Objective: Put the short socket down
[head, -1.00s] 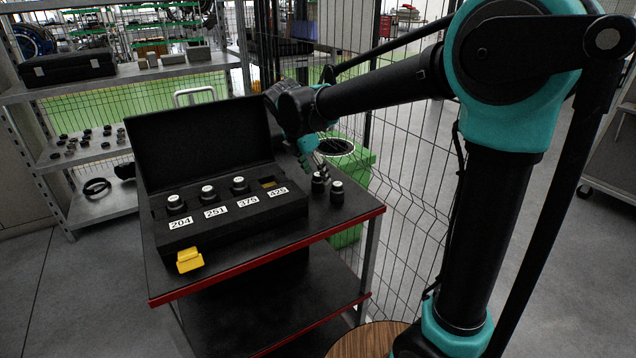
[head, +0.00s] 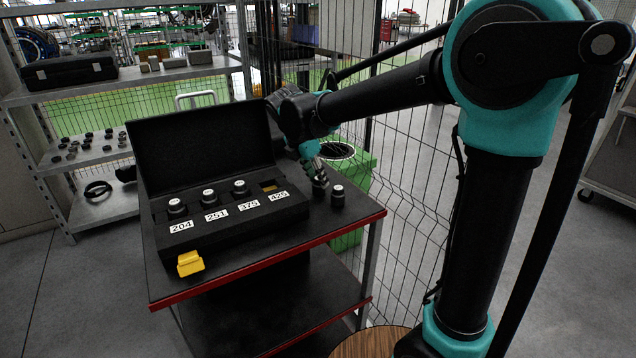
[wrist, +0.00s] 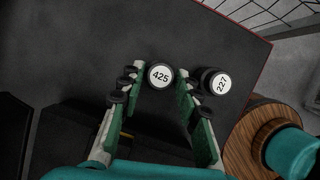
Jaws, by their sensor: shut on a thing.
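My gripper (head: 318,178) is at the right end of the cart top. In the wrist view its green-lined fingers (wrist: 160,90) are shut on a dark round socket with a white cap marked 425 (wrist: 160,75). In the head view the fingers partly hide this socket (head: 320,188), which is at the cart top; I cannot tell whether its base touches. A second dark socket, marked 227 (wrist: 216,83), stands upright close to the right of it, and also shows in the head view (head: 338,196).
An open black case (head: 240,232) fills most of the cart top (head: 330,222). Sockets stand at its labels 204, 251 and 375; the 425 slot (head: 269,187) holds no socket. A wire fence and green bin (head: 352,170) are behind.

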